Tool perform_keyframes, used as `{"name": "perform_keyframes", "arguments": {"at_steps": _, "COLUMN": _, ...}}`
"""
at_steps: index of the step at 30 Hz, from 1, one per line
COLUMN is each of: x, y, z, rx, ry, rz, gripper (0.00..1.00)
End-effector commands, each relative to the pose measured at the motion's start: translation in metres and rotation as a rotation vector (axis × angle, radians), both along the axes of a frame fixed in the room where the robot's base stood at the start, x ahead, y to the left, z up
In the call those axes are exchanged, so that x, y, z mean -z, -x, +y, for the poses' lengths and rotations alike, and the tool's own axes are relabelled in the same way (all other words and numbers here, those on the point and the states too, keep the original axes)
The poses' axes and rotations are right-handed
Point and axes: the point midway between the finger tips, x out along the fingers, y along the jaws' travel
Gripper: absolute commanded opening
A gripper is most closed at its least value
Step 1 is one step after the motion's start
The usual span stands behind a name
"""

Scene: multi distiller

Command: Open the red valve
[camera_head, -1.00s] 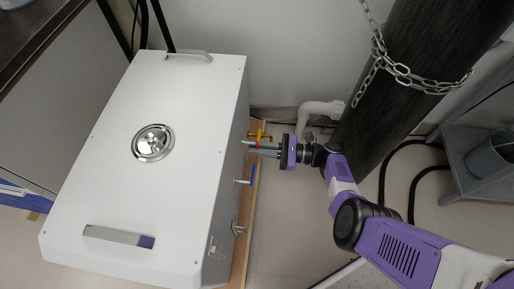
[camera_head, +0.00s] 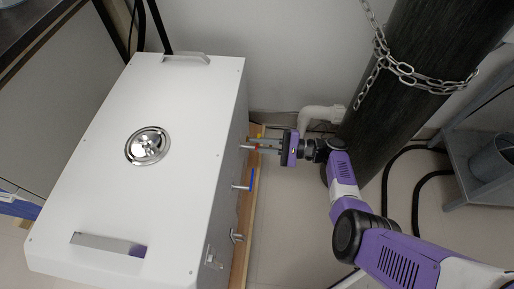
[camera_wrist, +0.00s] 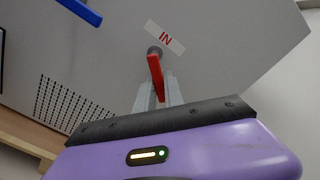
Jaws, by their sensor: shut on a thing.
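The red valve handle (camera_wrist: 156,76) shows in the wrist view below a label reading "IN", on the side of the white distiller (camera_head: 190,130). In the head view only a small red part of the handle shows at the side of the distiller. My gripper (camera_wrist: 157,95) is shut on the red handle, with its grey fingers on both sides of it. My gripper also shows in the head view (camera_head: 265,145), reaching in from the right. The lower end of the handle is partly hidden between the fingers.
A blue valve handle (camera_head: 252,179) sits nearer on the same side; it also shows in the wrist view (camera_wrist: 80,11). A white pipe (camera_head: 318,116) and a dark cylinder (camera_head: 415,75) with a chain (camera_head: 400,74) stand behind my arm. Black hoses lie at right.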

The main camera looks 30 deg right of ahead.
Motion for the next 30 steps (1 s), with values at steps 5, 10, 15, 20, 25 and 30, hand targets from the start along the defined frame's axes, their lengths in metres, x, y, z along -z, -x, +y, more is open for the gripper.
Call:
{"name": "perform_keyframes", "arguments": {"at_steps": 5, "x": -0.003, "y": -0.002, "z": -0.002, "rx": 0.000, "ry": 0.094, "rz": -0.141, "gripper": 0.00}}
{"name": "perform_keyframes", "arguments": {"at_steps": 10, "x": -0.007, "y": -0.004, "z": -0.004, "rx": 0.000, "ry": 0.183, "rz": -0.271, "gripper": 0.00}}
{"name": "perform_keyframes", "arguments": {"at_steps": 15, "x": -0.012, "y": -0.005, "z": -0.005, "rx": 0.001, "ry": 0.260, "rz": -0.388, "gripper": 0.00}}
{"name": "perform_keyframes", "arguments": {"at_steps": 20, "x": -0.016, "y": -0.006, "z": -0.005, "rx": 0.000, "ry": 0.321, "rz": -0.478, "gripper": 0.00}}
{"name": "perform_keyframes", "arguments": {"at_steps": 25, "x": -0.019, "y": -0.006, "z": -0.005, "rx": 0.000, "ry": 0.365, "rz": -0.544, "gripper": 0.00}}
{"name": "perform_keyframes", "arguments": {"at_steps": 30, "x": -0.021, "y": -0.006, "z": -0.005, "rx": 0.001, "ry": 0.390, "rz": -0.582, "gripper": 0.00}}
